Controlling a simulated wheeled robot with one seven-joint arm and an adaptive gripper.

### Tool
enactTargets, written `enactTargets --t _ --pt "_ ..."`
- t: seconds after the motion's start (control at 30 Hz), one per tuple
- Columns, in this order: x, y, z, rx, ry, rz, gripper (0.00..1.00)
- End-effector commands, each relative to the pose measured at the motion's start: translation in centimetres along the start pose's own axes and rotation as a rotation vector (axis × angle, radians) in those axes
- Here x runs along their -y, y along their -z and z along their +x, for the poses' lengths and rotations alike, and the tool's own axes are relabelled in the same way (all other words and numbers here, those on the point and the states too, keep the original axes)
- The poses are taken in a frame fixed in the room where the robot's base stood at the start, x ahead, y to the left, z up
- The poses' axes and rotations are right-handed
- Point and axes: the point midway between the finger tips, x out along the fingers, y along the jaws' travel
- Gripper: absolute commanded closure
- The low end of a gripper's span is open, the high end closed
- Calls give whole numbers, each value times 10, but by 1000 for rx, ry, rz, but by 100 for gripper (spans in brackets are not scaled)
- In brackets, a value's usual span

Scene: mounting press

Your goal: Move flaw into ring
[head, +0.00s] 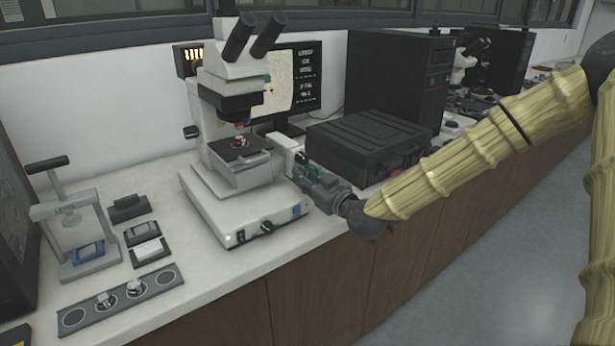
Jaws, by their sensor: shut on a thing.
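The white microscope (235,75) stands on the counter, with a small dark sample (239,142) on its stage (243,170) under the objective. Behind it, the monitor (315,75) shows a pale speckled picture and a dark panel of text too small to read. The microscope column and eyepieces cover the monitor's left part. I cannot make out the flaw or the ring on the screen. My gripper (297,163) reaches in from the right and is shut on a control at the right side of the stage. The fingers mostly hide that control.
A black case (365,140) lies close behind my gripper, in front of a black computer tower (400,80). At left stand a small hand press (70,215) and a grey strip (120,300) with round wells. The counter front edge runs below my wrist.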

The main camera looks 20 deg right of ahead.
Motion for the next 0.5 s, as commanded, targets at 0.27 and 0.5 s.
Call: enactTargets --t 0.27,0.5 --pt "-2 0 0 1 -3 164 100" --pt "-2 0 0 4 -2 290 100"
